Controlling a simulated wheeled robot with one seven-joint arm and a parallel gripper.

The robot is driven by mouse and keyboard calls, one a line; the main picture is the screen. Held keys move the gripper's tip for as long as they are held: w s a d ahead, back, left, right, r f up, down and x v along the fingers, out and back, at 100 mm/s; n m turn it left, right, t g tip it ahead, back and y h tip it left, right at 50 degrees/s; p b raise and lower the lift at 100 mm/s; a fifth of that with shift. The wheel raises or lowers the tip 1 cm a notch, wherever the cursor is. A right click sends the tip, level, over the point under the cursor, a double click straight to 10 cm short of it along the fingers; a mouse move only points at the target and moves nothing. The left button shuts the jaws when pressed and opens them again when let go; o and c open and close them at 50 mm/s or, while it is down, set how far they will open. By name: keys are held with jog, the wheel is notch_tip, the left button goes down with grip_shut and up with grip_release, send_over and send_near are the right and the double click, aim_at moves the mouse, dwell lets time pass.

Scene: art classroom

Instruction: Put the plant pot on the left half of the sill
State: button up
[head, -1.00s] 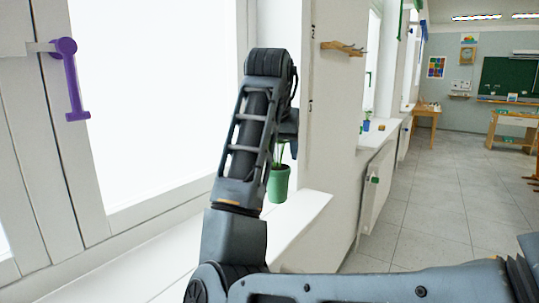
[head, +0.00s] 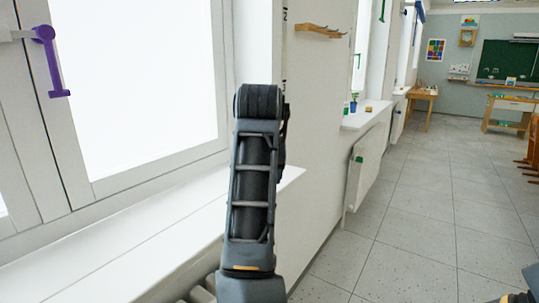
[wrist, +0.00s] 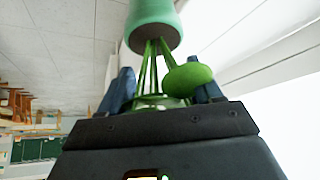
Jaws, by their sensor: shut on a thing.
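The plant pot (wrist: 155,25) is light green with green stems and a rounded leaf, seen at the top of the wrist view, which looks upside down. My gripper (wrist: 165,85) has its blue fingers on either side of the stems and is shut on the plant, with the pot body beyond the fingertips. In the head view my arm hides both pot and gripper. The white sill (head: 110,250) runs under the window from the lower left to the middle, with its right end just right of my arm. The visible sill top is bare.
A purple window handle (head: 52,62) sticks out at the upper left. A wooden rack (head: 320,31) is on the wall to the right of the window. A radiator (head: 364,168) and a farther sill (head: 364,117) with small items stand beyond. Open tiled floor lies to the right.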

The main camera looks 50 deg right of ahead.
jog(key=s+a+f+n+t+y, duration=0.1)
jog(key=a+f+n, duration=0.2)
jog(key=a+f, duration=0.5)
jog(key=s+a+f+n+y, duration=0.1)
jog(key=a+f+n, duration=0.3)
jog(key=a+f, duration=0.5)
jog(key=s+a+f+n+t+y, duration=0.1)
jog(key=a+f+n+y, duration=0.2)
jog(key=a+f, duration=0.5)
notch_tip(320, 180, down, 11)
jog(key=shift+s+a+n+t, duration=0.3)
jog(key=shift+s+a, duration=0.05)
jog(key=shift+a, duration=0.05)
